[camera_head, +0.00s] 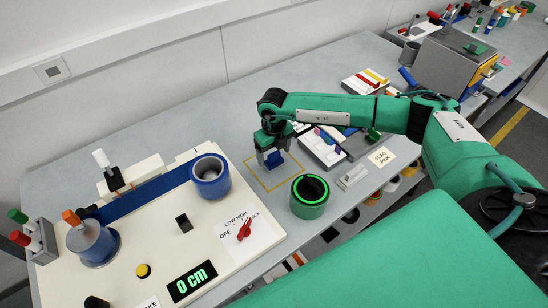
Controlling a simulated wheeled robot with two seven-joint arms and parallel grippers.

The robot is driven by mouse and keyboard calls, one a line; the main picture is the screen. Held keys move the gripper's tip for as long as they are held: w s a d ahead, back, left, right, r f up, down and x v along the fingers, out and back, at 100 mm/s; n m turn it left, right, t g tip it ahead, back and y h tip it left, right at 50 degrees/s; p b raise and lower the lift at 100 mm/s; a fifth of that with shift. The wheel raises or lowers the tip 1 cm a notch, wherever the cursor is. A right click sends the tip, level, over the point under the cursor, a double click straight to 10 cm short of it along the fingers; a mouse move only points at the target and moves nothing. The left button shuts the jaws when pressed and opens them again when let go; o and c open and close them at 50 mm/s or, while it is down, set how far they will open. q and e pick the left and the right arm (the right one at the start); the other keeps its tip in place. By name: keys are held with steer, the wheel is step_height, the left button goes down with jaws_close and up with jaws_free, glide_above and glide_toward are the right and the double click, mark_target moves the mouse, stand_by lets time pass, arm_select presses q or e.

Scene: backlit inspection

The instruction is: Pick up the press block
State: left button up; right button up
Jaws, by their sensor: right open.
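A small blue block (275,158), which looks to be the press block, stands inside a yellow outlined square (263,183) on the grey bench. My right gripper (271,158) points down over it. Its jaws are open, with the fingers close around the block's sides. The gripper hides part of the block, and I cannot tell whether the fingers touch it. My left gripper is not in view.
A cream machine panel with a blue belt (150,193), a metal-and-blue roller (210,178) and a LOW/HIGH switch (244,230) fills the left. A green-ringed dark cup (309,195) stands just in front of the square. A tray (320,147) lies close right of the gripper.

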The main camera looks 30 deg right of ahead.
mark_target(274, 154)
steer(key=shift+d+f+p, duration=0.1)
steer(key=shift+f+p, duration=0.25)
steer(key=shift+f, duration=1.2)
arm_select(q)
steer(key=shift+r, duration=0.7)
arm_select(e)
steer(key=shift+c, duration=0.4)
steer(key=c, duration=1)
steer(key=shift+c, duration=0.2)
steer(key=shift+r, duration=0.2)
